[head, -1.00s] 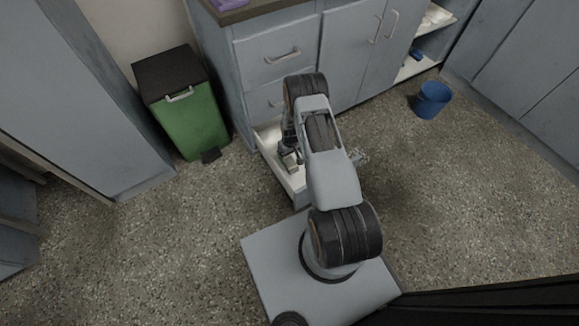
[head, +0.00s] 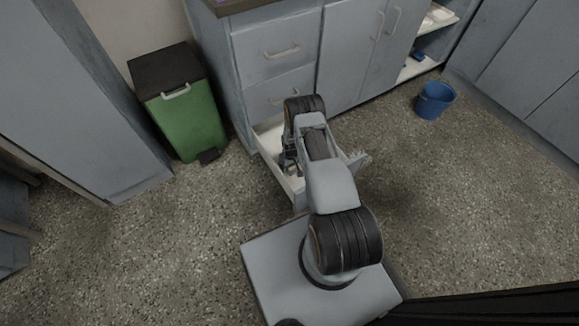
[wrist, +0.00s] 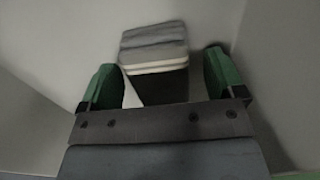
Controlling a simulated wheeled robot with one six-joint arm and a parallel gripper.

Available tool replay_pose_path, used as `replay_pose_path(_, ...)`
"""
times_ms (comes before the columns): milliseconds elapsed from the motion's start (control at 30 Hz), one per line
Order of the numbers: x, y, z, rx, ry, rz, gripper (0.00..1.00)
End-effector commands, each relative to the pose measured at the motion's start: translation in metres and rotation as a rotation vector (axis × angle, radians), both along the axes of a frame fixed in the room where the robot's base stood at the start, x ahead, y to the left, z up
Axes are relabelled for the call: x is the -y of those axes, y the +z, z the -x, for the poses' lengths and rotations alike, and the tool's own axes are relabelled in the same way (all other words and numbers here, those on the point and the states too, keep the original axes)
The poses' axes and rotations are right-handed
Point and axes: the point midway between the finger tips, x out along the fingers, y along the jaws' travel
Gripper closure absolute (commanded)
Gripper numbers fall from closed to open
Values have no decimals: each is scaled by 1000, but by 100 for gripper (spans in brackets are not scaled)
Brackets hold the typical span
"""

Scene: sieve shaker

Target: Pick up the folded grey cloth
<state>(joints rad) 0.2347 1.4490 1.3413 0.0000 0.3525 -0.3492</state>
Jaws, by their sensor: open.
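The folded grey cloth (wrist: 153,46) shows in the wrist view as a layered grey stack with pale edges, inside a white-walled drawer. It sits just beyond and between the tips of my gripper (wrist: 160,82), whose green-padded fingers are spread apart with nothing between them. In the head view my gripper (head: 290,165) is inside the open bottom drawer (head: 298,190), mostly covered by my arm. The cloth cannot be made out in the head view.
Drawer walls stand close on both sides of my gripper. A green pedal bin (head: 187,120) stands left of the cabinet (head: 272,60). A blue bucket (head: 434,101) stands on the floor at right. The floor between is clear.

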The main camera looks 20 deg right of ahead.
Motion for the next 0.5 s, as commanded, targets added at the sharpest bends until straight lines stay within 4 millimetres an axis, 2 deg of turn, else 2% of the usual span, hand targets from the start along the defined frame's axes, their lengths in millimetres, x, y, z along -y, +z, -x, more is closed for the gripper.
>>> replay_pose_path(200,0,0,-1,1,0,0,14)
replay_pose_path(500,0,0,-1,1,0,0,42)
